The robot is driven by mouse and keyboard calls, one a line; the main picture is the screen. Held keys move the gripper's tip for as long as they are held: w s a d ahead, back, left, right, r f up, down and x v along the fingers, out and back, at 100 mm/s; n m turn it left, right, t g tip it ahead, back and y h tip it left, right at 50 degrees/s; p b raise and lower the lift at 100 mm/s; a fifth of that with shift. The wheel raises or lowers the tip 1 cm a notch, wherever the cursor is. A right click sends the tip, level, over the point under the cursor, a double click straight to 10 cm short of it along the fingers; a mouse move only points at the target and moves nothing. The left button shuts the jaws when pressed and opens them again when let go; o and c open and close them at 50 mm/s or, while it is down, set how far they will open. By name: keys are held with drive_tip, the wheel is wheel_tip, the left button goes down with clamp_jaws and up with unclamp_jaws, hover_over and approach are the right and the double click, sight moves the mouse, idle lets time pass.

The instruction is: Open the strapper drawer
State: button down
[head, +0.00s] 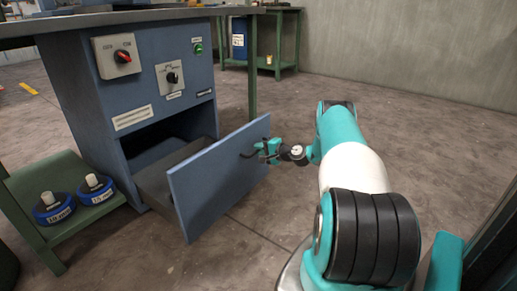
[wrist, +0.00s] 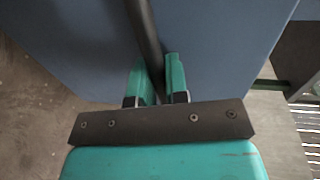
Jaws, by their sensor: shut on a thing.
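The blue strapper cabinet (head: 75,75) stands at the left in the head view, under a dark worktop. Its drawer (head: 212,188) is pulled well out, and its inside shows behind the blue front panel. The dark bar handle (head: 250,153) is on the upper part of that panel. My gripper (head: 272,148) is at the handle, with my arm reaching in from the right. In the wrist view the teal fingers (wrist: 157,80) are shut on the dark handle (wrist: 146,35), one on each side, with the blue drawer front (wrist: 75,45) behind. The drawer's floor is partly hidden by its front.
Two blue rolls (head: 53,208) with white cores sit on a green shelf (head: 62,180) left of the drawer. A green table (head: 285,45) and a blue barrel (head: 239,42) stand at the back. The floor (head: 400,120) right of the drawer is clear.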

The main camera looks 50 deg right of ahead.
drive_tip(key=shift+s+d, duration=0.25)
drive_tip(key=shift+s, duration=0.25)
drive_tip(key=c, duration=1.1)
unclamp_jaws()
drive_tip(key=shift+c, duration=0.2)
drive_tip(key=shift+w+a, duration=0.1)
drive_tip(key=shift+a, duration=0.05)
drive_tip(key=p+v, duration=0.7)
drive_tip(key=v, duration=1)
drive_tip(key=shift+s+p, duration=0.25)
drive_tip(key=shift+p, duration=0.1)
drive_tip(key=shift+w+a+r, duration=0.1)
drive_tip(key=shift+a+r, duration=0.05)
